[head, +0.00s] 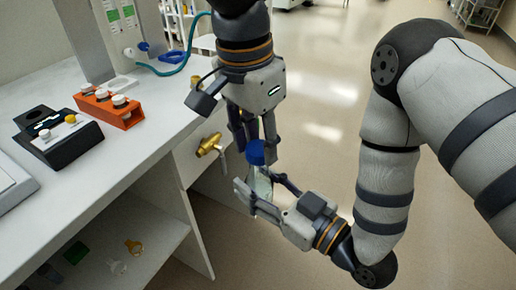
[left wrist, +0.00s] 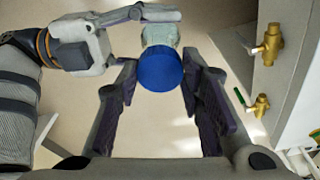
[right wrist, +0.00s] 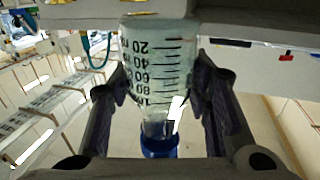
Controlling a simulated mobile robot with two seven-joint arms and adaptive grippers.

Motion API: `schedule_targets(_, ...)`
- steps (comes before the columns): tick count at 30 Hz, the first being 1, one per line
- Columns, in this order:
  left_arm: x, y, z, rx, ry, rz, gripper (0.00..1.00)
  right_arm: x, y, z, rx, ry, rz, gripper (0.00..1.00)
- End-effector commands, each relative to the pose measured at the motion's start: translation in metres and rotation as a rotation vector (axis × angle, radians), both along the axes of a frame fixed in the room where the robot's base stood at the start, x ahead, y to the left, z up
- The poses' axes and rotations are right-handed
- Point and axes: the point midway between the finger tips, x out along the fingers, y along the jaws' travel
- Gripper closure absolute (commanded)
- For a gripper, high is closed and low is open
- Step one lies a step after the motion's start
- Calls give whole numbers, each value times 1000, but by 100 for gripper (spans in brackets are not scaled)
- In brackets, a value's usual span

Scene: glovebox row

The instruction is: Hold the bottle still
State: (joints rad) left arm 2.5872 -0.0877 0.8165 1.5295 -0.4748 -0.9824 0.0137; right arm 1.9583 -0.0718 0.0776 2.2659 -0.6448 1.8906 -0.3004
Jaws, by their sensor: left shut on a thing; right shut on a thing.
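The bottle (head: 262,184) is clear, with black graduation marks that show in the right wrist view (right wrist: 160,75). It has a blue cap (head: 255,153), also seen in the left wrist view (left wrist: 160,70). The bottle is held in the air beside the bench, cap up. My right gripper (head: 260,192) is shut on the bottle's body from the side, one finger on each side of it. My left gripper (head: 254,143) points down from above and is shut on the cap, its fingers either side. The fingers hide part of the bottle in the head view.
The white bench (head: 120,165) stands at the left, with an orange rack (head: 120,115) and a black device (head: 58,132) on top. A brass valve (head: 210,145) sticks out from the bench front near my grippers. The floor at the right is open.

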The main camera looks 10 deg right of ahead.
Motion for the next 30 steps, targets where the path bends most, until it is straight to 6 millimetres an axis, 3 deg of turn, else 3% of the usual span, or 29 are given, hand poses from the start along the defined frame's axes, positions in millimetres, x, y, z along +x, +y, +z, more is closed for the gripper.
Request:
schedule_targets(13, 0, 0, -18, 1, 0, -1, 76, 0, 0, 0, 1, -1, 0, 100)
schedule_targets(30, 0, 0, -19, 1, -1, 0, 76, 0, 0, 0, 1, -1, 0, 100)
